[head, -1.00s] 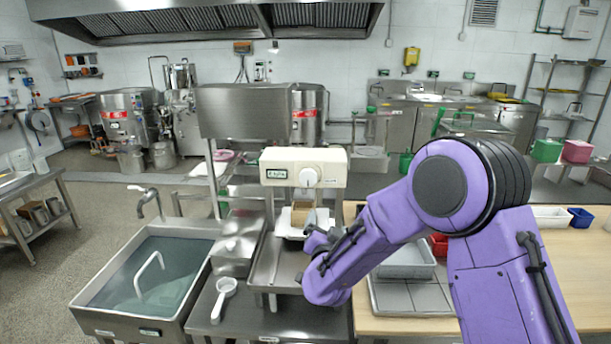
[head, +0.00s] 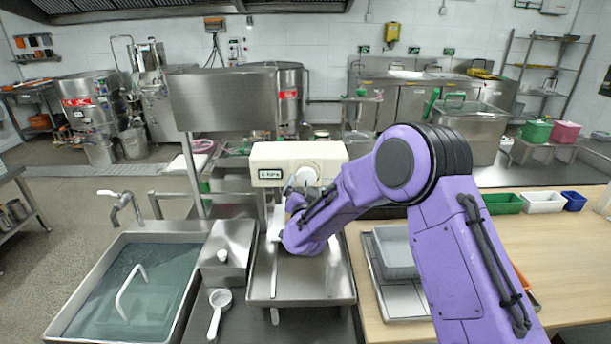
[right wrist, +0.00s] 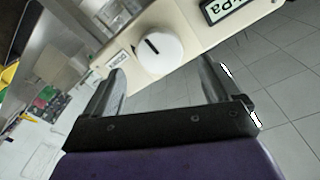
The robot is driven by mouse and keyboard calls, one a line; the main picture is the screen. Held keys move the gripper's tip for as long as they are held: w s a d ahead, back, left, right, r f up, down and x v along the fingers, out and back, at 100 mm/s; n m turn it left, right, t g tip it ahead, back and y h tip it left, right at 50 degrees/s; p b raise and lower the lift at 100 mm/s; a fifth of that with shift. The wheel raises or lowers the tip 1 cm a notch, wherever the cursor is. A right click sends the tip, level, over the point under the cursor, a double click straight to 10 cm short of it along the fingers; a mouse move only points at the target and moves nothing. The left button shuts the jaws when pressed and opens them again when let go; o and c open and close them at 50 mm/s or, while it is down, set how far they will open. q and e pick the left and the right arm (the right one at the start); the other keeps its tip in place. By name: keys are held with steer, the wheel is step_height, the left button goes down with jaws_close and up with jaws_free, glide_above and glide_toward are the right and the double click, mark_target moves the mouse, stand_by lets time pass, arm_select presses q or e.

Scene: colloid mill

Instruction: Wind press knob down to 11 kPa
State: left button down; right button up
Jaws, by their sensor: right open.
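The cream press housing (head: 262,153) stands behind the steel tray, with a white round knob (head: 306,175) on its front. A small display (head: 269,173) left of the knob shows a kPa reading whose digit is too small to tell. In the right wrist view the knob (right wrist: 158,54) has a dark pointer line, with a small label beside it and part of the display (right wrist: 225,8) at the top. My right gripper (head: 302,191) is just in front of and below the knob, partly covering it. In the right wrist view its open fingers (right wrist: 162,80) are apart, empty, pointing toward the knob.
A sink (head: 75,325) of water is at the left. A white scoop (head: 216,318) lies on the steel counter beside the tray (head: 325,288). Grey, green, white and blue bins stand on the wooden table (head: 560,255) at the right.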

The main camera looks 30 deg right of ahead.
mark_target(306, 180)
steer(key=x, duration=0.3)
steer(key=p+x, duration=0.1)
steer(key=x, duration=0.1)
steer(key=shift+w+a+f, duration=0.1)
steer(key=shift+w+f, duration=0.1)
steer(key=shift+f, duration=0.1)
steer(key=shift+s+r, duration=0.15)
steer(key=shift+s, duration=0.05)
steer(key=c, duration=1.1)
steer(key=shift+o, duration=0.2)
